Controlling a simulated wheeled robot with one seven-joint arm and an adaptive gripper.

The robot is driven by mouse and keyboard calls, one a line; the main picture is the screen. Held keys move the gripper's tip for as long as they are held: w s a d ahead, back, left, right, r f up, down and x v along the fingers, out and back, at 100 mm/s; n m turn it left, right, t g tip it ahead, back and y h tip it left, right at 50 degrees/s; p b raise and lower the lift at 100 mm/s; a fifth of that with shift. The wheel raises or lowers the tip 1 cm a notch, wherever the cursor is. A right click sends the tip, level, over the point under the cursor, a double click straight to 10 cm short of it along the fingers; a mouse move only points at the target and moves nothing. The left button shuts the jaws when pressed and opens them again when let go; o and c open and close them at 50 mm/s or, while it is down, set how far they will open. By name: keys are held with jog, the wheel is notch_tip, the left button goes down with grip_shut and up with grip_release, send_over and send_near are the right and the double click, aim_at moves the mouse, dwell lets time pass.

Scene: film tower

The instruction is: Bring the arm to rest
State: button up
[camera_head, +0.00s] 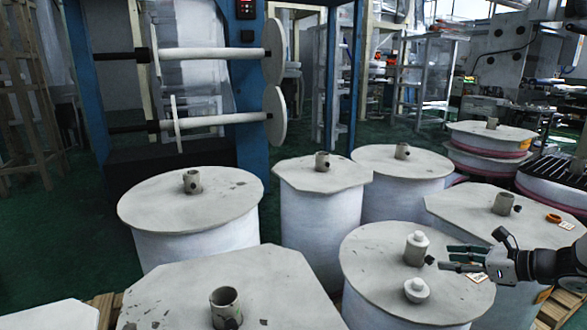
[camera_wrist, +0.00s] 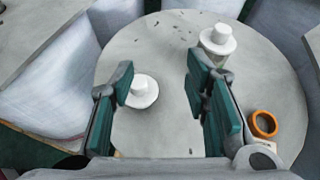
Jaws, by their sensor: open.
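My gripper (camera_head: 466,259) reaches in from the right in the head view, above the round top of a white drum (camera_head: 375,262). In the wrist view my gripper (camera_wrist: 164,82) has its two dark green finger pads spread wide apart, with nothing held between them. A small white flanged cap (camera_wrist: 142,91) shows between the fingers, resting on the drum top; it also shows in the head view (camera_head: 417,290). Another white cap (camera_wrist: 218,39) sits on the drum's central core, beyond the right finger in the wrist view.
Several white drums stand around, including a round one (camera_head: 165,198) and an octagonal-topped one (camera_head: 322,175). An orange ring (camera_head: 554,218) and a tag lie on a drum top at right. A blue machine frame (camera_head: 252,137) with white reels stands behind. Green floor shows at left.

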jog(key=s+a+r+n+g, duration=0.3)
jog(key=s+a+r+n, duration=0.15)
jog(key=a, duration=0.35)
jog(key=s+a+r+n+g, duration=0.35)
jog(key=s+a+n, duration=0.2)
jog(key=a, duration=0.25)
jog(key=s+a+r+n+g, duration=0.2)
jog(key=s+a+r+n, duration=0.25)
jog(key=a, duration=0.35)
jog(key=s+a+r+n+g+h, duration=0.1)
jog(key=s+a+n+h, duration=0.1)
jog(key=s+n, duration=0.3)
jog(key=s+a+r+n+g+h, duration=0.1)
jog(key=s+a+r+n, duration=0.15)
jog(key=s, duration=0.45)
jog(key=s+d+f+n+h, duration=0.1)
jog(key=s+d+n+h, duration=0.15)
jog(key=s, duration=0.35)
jog(key=s+d+f+n+h, duration=0.1)
jog(key=s+d+n+h, duration=0.1)
jog(key=s+n, duration=0.3)
notch_tip(320, 180, up, 24)
jog(key=t+p, duration=0.4)
jog(key=p, duration=1.7)
jog(key=shift+s+a+f+m, duration=0.25)
jog(key=shift+s+a+m, duration=0.1)
jog(key=shift+m, duration=0.1)
